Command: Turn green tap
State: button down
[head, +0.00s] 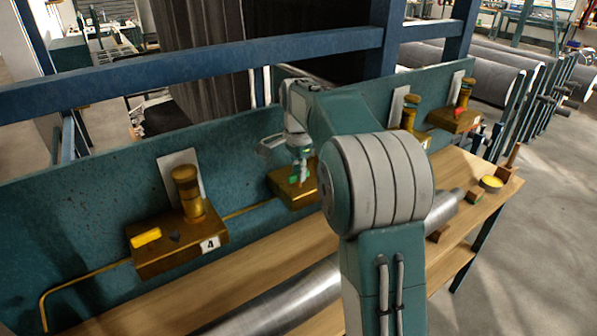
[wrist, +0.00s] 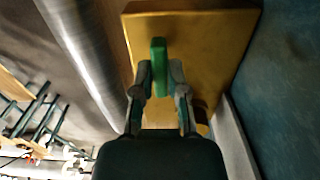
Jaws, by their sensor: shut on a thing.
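The green tap handle (wrist: 158,58) stands out from a brass block (wrist: 200,45) in the wrist view. My gripper (wrist: 160,80) has one finger on each side of the handle and is shut on it near its lower end. In the head view my gripper (head: 299,165) is at the middle brass block (head: 287,191), and a small part of the green handle (head: 293,180) shows beside it. The arm hides the right part of that block.
A brass block labelled 4 with a yellow handle (head: 146,238) is to the left. More brass valves (head: 461,106) are to the right on the teal panel (head: 80,200). A metal roll (head: 290,300) lies along the wooden bench (head: 262,250). A blue beam (head: 200,68) crosses behind.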

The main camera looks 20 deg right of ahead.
jog(key=shift+n, duration=0.4)
jog(key=n, duration=0.7)
jog(key=shift+n, duration=0.3)
jog(key=n, duration=0.4)
jog(key=shift+n, duration=2.4)
jog(key=c, duration=0.7)
grip_release()
jog(key=shift+w, duration=0.15)
jog(key=shift+o, duration=0.2)
